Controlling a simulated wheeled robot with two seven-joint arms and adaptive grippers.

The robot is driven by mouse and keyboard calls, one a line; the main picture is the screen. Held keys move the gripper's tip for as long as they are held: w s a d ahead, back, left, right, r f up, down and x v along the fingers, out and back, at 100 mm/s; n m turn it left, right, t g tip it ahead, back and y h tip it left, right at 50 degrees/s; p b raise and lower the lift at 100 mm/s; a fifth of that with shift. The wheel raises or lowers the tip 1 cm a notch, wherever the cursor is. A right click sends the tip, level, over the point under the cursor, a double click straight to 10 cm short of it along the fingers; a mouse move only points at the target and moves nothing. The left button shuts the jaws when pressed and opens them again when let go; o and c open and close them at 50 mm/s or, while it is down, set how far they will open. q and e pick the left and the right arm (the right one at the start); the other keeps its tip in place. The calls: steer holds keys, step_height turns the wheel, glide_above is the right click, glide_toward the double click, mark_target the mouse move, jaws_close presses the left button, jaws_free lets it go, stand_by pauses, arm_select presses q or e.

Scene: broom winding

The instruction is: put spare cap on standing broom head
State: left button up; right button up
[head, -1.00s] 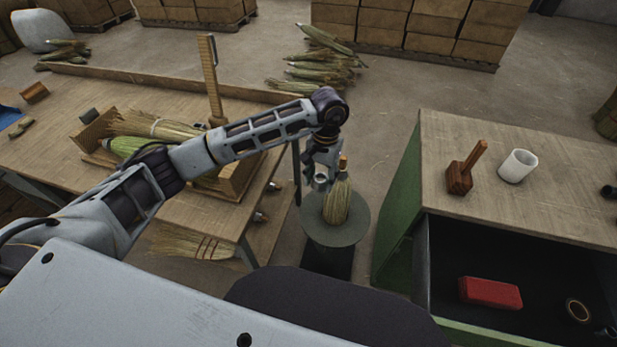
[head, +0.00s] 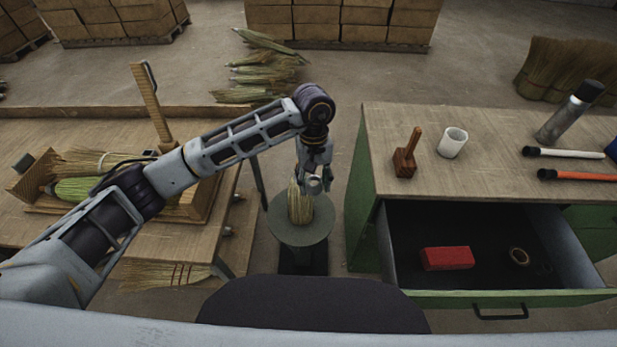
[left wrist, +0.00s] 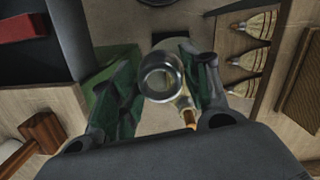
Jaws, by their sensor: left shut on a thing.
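The broom head (head: 299,207), a bundle of pale straw, stands upright on a round grey stand (head: 300,237). My left gripper (head: 316,182) is shut on a shiny metal ring-shaped cap, which shows best in the left wrist view (left wrist: 162,77). The gripper points down, just beside and over the right of the broom head's top. In the left wrist view an orange-tipped stub (left wrist: 190,119) shows next to the cap, apart from its opening. In the head view the gripper hides the broom's top. My right gripper is out of view.
A workbench (head: 90,225) with a tray of straw bundles stands left. Right is a green cabinet (head: 358,215) with an open drawer holding a red block (head: 446,258). A wooden mallet (head: 405,158), white cup (head: 452,142) and bottle (head: 570,112) stand on top.

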arm_select(q)
steer(key=n, duration=0.6)
steer(key=n+t, duration=0.1)
steer(key=n, duration=0.5)
steer(key=n+h, duration=0.1)
steer(key=n, duration=0.5)
steer(key=shift+s+d+f+n+t, duration=0.1)
steer(key=shift+s+d+n+t, duration=0.1)
steer(key=shift+d+n+t, duration=0.15)
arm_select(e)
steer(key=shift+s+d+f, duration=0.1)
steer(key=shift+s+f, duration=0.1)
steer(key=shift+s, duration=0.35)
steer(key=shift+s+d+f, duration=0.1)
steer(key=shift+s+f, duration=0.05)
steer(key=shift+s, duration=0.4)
arm_select(q)
steer(key=shift+n, duration=0.65)
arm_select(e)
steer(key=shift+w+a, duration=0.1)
